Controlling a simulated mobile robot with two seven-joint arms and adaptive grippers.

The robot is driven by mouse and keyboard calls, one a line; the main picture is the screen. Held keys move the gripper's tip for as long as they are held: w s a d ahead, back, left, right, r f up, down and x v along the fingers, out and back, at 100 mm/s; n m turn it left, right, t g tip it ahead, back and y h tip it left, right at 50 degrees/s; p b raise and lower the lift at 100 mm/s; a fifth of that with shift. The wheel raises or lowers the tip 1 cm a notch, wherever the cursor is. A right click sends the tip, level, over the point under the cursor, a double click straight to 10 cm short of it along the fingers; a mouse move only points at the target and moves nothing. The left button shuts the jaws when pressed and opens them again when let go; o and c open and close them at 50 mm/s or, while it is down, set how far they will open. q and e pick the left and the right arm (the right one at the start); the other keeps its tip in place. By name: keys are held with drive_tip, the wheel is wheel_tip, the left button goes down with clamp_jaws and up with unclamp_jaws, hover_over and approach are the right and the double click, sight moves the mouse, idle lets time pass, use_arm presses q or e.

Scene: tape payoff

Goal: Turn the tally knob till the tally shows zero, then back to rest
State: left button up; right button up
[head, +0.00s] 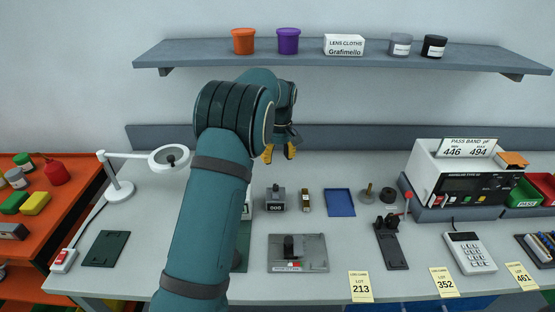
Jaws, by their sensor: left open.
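The tally (275,199) looks to be the small grey block with a dark face and a light number strip, standing at the middle of the bench. Its digits are too small to read surely, and its knob cannot be made out clearly. My left gripper (280,152) has yellow fingertips spread apart with nothing between them. In the picture it is above the tally, near the back of the bench and apart from it. My left arm crosses the picture left of the tally and hides part of the bench. My right gripper is not in view.
A small brass item (305,200) stands just right of the tally, with a blue tray (340,203) beyond. A grey plate with a black block (297,252) lies in front. A magnifier lamp (168,157) stands left; a white meter (462,172) stands right. A shelf (340,57) runs above.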

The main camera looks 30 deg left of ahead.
sight(276, 185)
use_arm(q)
drive_tip(key=f+m+b, duration=0.1)
drive_tip(key=f+m, duration=0.1)
drive_tip(key=f, duration=0.2)
drive_tip(key=f+m+b, duration=0.1)
drive_tip(key=f+m, duration=0.1)
drive_tip(key=f, duration=0.2)
drive_tip(key=f+m+b, duration=0.1)
drive_tip(key=f+m, duration=0.2)
drive_tip(key=f, duration=0.1)
drive_tip(key=shift+s+a+b, duration=0.25)
drive_tip(key=shift+s+b, duration=0.1)
clamp_jaws()
